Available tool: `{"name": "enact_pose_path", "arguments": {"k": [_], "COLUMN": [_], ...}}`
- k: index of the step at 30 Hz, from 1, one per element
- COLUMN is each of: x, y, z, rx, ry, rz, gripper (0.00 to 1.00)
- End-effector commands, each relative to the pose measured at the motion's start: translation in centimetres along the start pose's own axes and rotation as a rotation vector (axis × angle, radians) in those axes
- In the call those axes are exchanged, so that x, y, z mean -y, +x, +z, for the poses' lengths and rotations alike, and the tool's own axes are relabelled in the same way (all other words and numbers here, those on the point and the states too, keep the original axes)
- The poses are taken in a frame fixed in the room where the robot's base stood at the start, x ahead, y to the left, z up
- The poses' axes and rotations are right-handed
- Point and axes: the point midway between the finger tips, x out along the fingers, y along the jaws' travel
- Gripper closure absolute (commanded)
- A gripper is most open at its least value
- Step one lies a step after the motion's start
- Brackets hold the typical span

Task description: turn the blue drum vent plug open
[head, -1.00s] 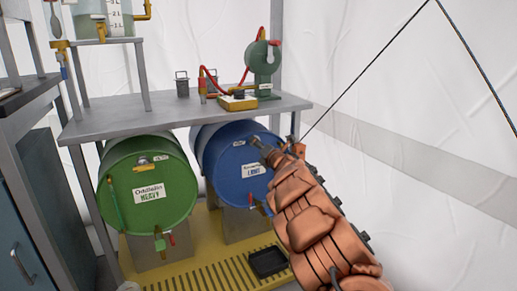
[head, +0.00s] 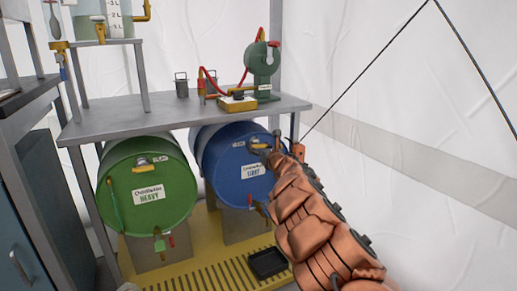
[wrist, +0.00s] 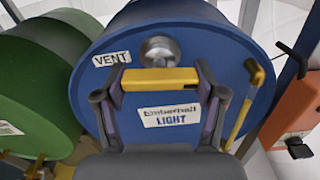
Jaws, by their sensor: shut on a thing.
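The blue drum (head: 232,180) lies on its side under the bench, its round end facing me and a label reading "LIGHT". Its vent plug (head: 257,144) sits near the top of that end. In the wrist view the plug is a yellow crossbar (wrist: 160,79) below a round metal boss (wrist: 160,50), next to a "VENT" label (wrist: 111,59). The bar lies level in that view. My gripper (wrist: 160,84) is shut on the bar, one finger at each end. In the head view my gripper (head: 270,150) partly covers the drum's right side.
A green drum (head: 148,190) lies to the left. The grey bench (head: 150,122) is just above both drums and carries a green pump (head: 262,62). A yellow tap lever (wrist: 246,108) stands right of my gripper. A black tray (head: 267,262) lies on the yellow grating below.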

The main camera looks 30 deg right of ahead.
Motion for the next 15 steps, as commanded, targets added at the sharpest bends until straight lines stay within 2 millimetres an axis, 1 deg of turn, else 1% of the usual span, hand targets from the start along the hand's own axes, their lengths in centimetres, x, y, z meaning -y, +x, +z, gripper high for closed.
{"name": "enact_pose_path", "arguments": {"k": [6,15], "x": [-0.15,-0.16], "y": [0.05,0.05], "z": [-0.16,-0.15], "rx": [-0.002,-0.002], "ry": [-0.043,-0.049], "rz": [0.003,0.003], "gripper": [0.65,0.65]}}
